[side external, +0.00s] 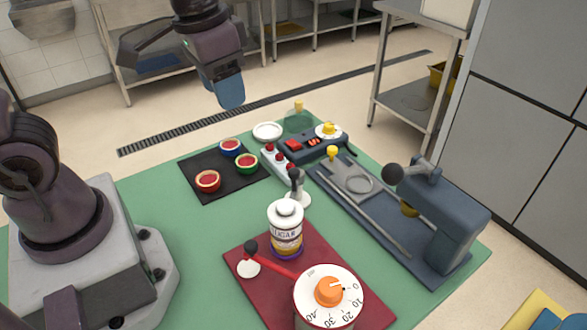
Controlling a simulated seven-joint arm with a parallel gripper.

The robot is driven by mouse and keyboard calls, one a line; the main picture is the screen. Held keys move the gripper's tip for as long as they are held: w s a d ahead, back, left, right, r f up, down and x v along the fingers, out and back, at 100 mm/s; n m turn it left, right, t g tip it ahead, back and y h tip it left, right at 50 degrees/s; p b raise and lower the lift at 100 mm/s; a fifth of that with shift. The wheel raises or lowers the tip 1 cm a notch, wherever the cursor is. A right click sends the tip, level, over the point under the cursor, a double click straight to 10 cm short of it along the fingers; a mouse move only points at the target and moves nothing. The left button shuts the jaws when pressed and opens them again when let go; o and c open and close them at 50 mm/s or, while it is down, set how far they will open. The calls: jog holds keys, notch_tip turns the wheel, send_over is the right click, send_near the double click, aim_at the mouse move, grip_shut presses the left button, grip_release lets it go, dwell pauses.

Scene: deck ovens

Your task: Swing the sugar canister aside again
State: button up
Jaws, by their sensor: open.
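The sugar canister (286,233) is white with a round lid, a SUGAR label and a purple and yellow band near its base. It stands upright toward the back of the dark red board (375,302). My gripper (222,98) has blue fingertips and hangs high at the back left, well away from the canister. It is open, and nothing shows in it. The gap between its fingers is hard to see from this side.
A dial timer (318,312) with an orange knob stands before the canister, beside a red lever with a black knob (251,247). A black-knobbed white-based stick (297,188) is just behind. A blue press (440,215) stands right; a black mat (212,184) holds small bowls.

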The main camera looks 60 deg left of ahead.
jog(key=g, duration=0.2)
send_over(294, 170)
jog(key=s, duration=0.2)
notch_tip(294, 170, down, 6)
jog(key=w, duration=0.2)
notch_tip(294, 170, down, 13)
jog(key=shift+d+r, duration=0.1)
grip_shut()
